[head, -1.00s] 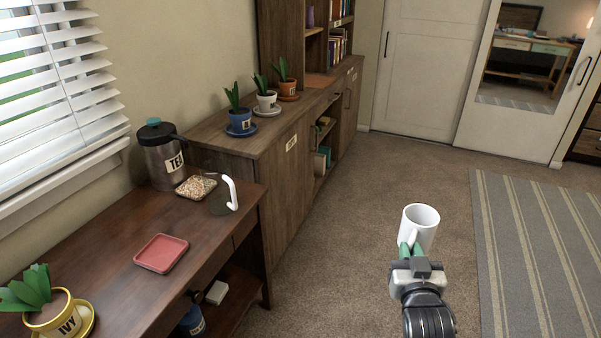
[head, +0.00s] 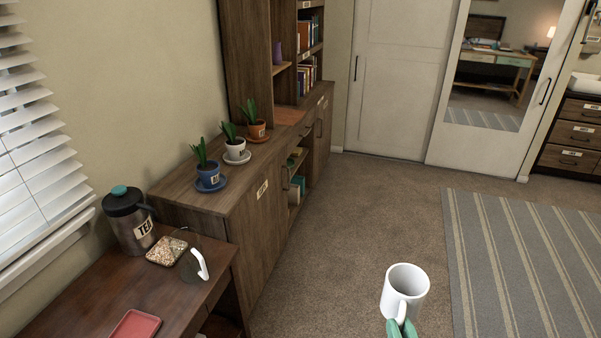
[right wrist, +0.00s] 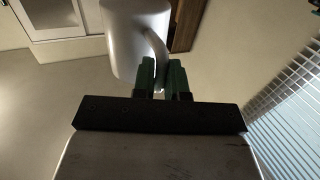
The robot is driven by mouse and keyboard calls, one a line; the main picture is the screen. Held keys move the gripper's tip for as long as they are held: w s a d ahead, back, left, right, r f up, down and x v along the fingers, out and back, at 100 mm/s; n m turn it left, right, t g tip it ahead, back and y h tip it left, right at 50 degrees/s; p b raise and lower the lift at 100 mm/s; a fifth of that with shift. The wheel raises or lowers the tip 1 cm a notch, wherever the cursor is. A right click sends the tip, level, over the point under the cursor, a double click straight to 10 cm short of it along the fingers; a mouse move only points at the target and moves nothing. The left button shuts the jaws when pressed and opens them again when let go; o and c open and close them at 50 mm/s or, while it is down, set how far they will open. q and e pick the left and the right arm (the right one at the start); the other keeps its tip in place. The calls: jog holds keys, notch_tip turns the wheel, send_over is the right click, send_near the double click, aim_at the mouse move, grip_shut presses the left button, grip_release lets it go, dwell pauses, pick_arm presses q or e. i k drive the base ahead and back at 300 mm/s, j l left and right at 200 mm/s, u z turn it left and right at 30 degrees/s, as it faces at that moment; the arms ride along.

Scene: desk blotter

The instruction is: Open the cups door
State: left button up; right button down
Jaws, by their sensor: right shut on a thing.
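A wooden cabinet door (head: 262,235) with a small pale label (head: 262,189) is on the long low cabinet along the left wall. It looks shut, and the label is too small to read surely. A dark handle (head: 286,178) shows near its far edge. My right gripper (head: 401,328) is shut on the handle of a white mug (head: 405,287), held upright over the carpet, well to the right of the door. In the right wrist view the green fingers (right wrist: 162,76) close on the handle of the mug (right wrist: 134,45). My left gripper is not in view.
Several potted plants stand on the cabinet top, one in a blue pot (head: 208,176). A dark desk (head: 75,300) at lower left bears a metal jug (head: 128,222) and a red tray (head: 135,326). Open carpet (head: 350,220) lies between cabinet and striped rug (head: 500,240).

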aim_at(258, 224)
jog(key=i+l+z, duration=0.3)
jog(key=i, duration=0.85)
jog(key=i+z, duration=0.3)
jog(key=i, duration=0.9)
